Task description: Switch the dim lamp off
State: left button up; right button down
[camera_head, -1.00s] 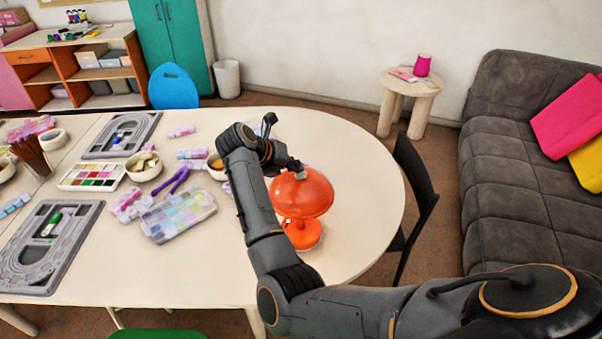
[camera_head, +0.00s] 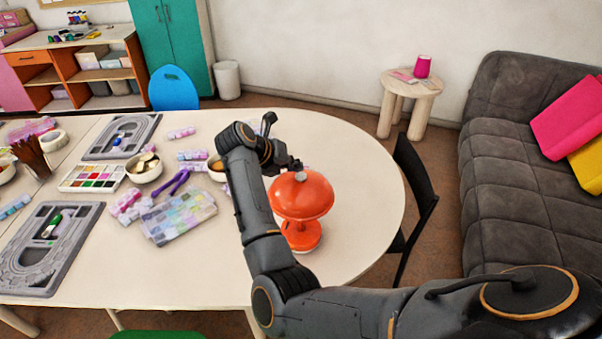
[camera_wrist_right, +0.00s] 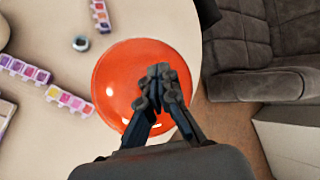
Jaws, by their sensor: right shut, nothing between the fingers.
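An orange lamp (camera_head: 303,198) with a domed shade and a round base stands upright near the right end of the white table (camera_head: 361,228). In the right wrist view its shade (camera_wrist_right: 118,75) lies just under my fingers. No clear glow shows, so I cannot tell whether it is lit. My right gripper (camera_head: 295,165) is at the top of the shade, at its far left side in the head view. In the wrist view the right gripper (camera_wrist_right: 160,75) is shut and empty over the shade; contact cannot be told. My left gripper is out of view.
Bead boxes (camera_head: 180,216), a paint set (camera_head: 93,178), bowls (camera_head: 144,168) and grey bead boards (camera_head: 50,246) fill the table left of my arm. A black chair (camera_head: 413,185) stands close at the right edge. The table right of the lamp is clear.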

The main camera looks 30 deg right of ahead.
aim_at(295, 181)
jog(key=shift+r, duration=0.15)
jog(key=shift+r+p, duration=1.6)
jog(key=shift+r, duration=1.25)
